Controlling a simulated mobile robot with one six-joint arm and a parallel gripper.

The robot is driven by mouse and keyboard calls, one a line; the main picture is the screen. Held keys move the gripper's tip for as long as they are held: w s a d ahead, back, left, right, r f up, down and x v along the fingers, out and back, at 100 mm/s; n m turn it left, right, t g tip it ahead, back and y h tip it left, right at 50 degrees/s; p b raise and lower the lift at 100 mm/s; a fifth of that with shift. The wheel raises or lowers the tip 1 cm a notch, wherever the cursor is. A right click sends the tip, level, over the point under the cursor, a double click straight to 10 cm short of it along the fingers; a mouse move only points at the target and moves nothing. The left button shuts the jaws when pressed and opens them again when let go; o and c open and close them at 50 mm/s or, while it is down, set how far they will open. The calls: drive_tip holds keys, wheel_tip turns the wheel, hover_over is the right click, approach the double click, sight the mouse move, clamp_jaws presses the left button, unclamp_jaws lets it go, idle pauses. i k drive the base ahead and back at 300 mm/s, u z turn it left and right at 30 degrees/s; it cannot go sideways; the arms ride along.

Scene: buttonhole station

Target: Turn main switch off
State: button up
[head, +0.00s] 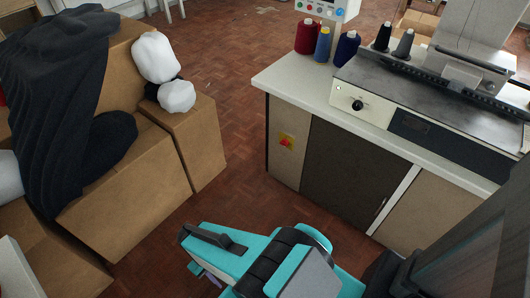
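The main switch (286,142) is a small red rotary knob on a yellow plate. It sits on the left part of the front of the sewing station's cabinet (290,165), below the worktop. The exact angle of its knob is too small to tell. My arm, teal and black, reaches in from the bottom of the head view. My gripper (203,272) seems to be at its lower left end, mostly hidden by the arm. It is apart from the switch, below and left of it in the picture. Its fingers cannot be made out clearly.
Cardboard boxes (130,200) with dark cloth (60,100) and white bundles (165,70) stand at the left. Thread cones (310,36) and a machine (400,100) stand on the worktop (290,78). Bare parquet floor (235,130) lies between boxes and cabinet.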

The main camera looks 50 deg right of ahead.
sight(284, 142)
drive_tip(key=u, duration=0.85)
drive_tip(key=k, duration=1.35)
drive_tip(key=z, duration=0.45)
drive_tip(key=i, duration=1.5)
drive_tip(key=u, duration=0.1)
